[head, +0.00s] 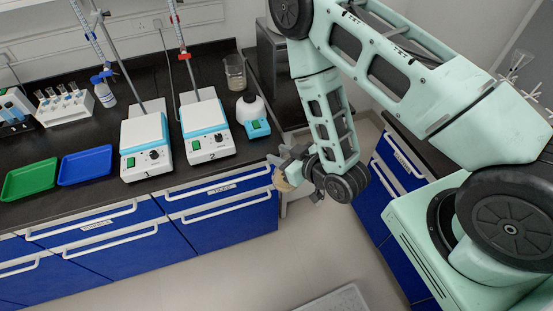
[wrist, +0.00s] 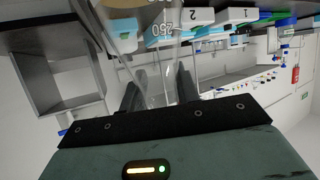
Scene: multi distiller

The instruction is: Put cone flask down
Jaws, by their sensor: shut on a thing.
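My gripper (head: 290,165) is shut on the cone flask, in front of the bench's right end and beyond its front edge. In the head view the flask (head: 283,182) shows only as a tan patch, mostly hidden by my gripper. In the wrist view, which is upside down, the clear glass flask (wrist: 157,45) sits between the two fingers of my gripper (wrist: 158,92). It has a white 250 mark and tan contents at its wide end. The flask appears in the air, clear of any surface.
On the black bench stand hotplate 1 (head: 145,145), hotplate 2 (head: 207,130), a small blue-and-white device (head: 252,115) and a beaker (head: 235,72). A blue tray (head: 85,165), a green tray (head: 30,178) and a tube rack (head: 65,105) lie further left. Blue drawers (head: 222,212) are below.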

